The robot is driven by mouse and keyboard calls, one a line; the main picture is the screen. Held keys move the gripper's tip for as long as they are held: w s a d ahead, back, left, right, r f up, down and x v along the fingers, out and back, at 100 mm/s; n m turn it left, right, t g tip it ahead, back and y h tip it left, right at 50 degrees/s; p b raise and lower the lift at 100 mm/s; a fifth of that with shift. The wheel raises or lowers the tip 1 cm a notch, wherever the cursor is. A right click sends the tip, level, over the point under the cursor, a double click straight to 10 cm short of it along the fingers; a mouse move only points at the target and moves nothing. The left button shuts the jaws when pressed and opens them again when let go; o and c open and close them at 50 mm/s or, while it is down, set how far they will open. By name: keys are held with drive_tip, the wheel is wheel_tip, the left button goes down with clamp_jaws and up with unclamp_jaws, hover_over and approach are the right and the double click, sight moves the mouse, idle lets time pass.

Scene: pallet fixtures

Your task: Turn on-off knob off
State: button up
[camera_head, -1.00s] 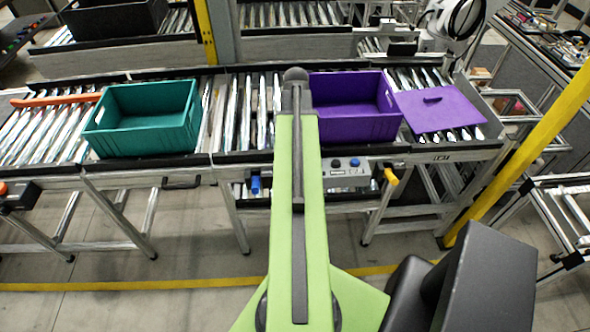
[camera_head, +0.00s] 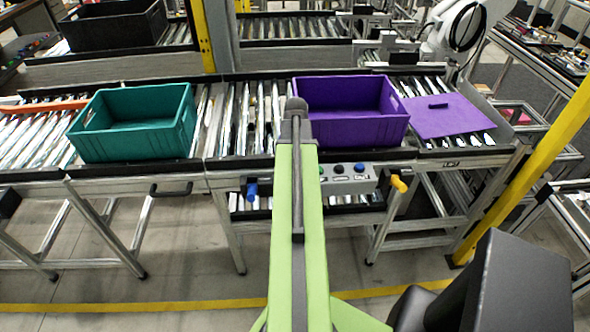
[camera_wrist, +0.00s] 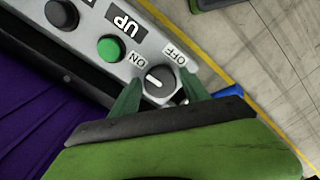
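In the wrist view a round grey on-off knob (camera_wrist: 158,82) sits on a grey control panel (camera_wrist: 185,50), between the printed words ON and OFF. A white mark shows on the knob's face; I cannot tell for certain which word it points to. My gripper (camera_wrist: 160,87) is open, with one green finger on each side of the knob. I cannot tell whether the fingers touch it. In the head view the control panel (camera_head: 348,178) shows below the conveyor's front edge, and my green arm hides the knob and gripper.
A green button (camera_wrist: 110,48) and a black button (camera_wrist: 61,14) sit along the panel. Blue (camera_head: 252,190) and yellow (camera_head: 399,184) handles flank the panel. A teal crate (camera_head: 85,150) and a purple crate (camera_head: 360,130) stand on the conveyor above.

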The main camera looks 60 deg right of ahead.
drive_tip(key=c, duration=0.9)
drive_tip(key=shift+a, duration=0.1)
drive_tip(key=shift+c, duration=0.8)
